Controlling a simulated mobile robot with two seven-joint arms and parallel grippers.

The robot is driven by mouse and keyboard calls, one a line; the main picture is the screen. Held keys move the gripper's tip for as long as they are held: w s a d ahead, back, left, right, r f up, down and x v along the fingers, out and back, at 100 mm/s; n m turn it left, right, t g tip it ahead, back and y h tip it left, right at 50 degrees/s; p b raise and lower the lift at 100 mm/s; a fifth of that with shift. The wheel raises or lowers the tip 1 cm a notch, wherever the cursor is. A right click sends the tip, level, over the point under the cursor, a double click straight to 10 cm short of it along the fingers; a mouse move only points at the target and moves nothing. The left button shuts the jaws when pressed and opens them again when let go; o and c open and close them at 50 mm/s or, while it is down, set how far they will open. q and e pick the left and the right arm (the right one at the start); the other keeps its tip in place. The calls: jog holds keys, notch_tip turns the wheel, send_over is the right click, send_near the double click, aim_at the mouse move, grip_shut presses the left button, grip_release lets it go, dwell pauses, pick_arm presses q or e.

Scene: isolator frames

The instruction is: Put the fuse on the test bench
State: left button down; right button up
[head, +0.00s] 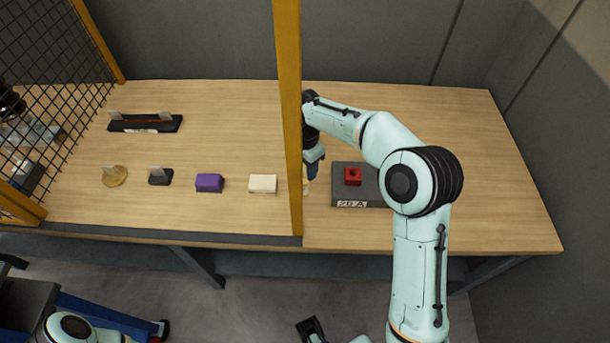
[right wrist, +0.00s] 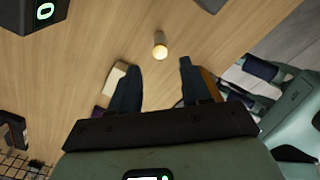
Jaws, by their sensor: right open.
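A short cylinder with a pale top (right wrist: 160,46), which looks like the fuse, stands on the wooden table. In the head view it shows small and pale (head: 305,189) beside the yellow post. My right gripper (right wrist: 153,85) is open and empty, with the cylinder ahead of its fingertips and apart from them; the head view shows it partly behind the post (head: 314,168). A dark box with a green lit "0" (right wrist: 42,10) shows in the right wrist view. I cannot tell which fixture is the test bench.
A black base with clips (head: 146,123) stands behind. The yellow post (head: 289,110) rises in front.

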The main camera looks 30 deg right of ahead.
aim_at(305, 181)
notch_tip(305, 181, up, 4)
dwell(0.6)
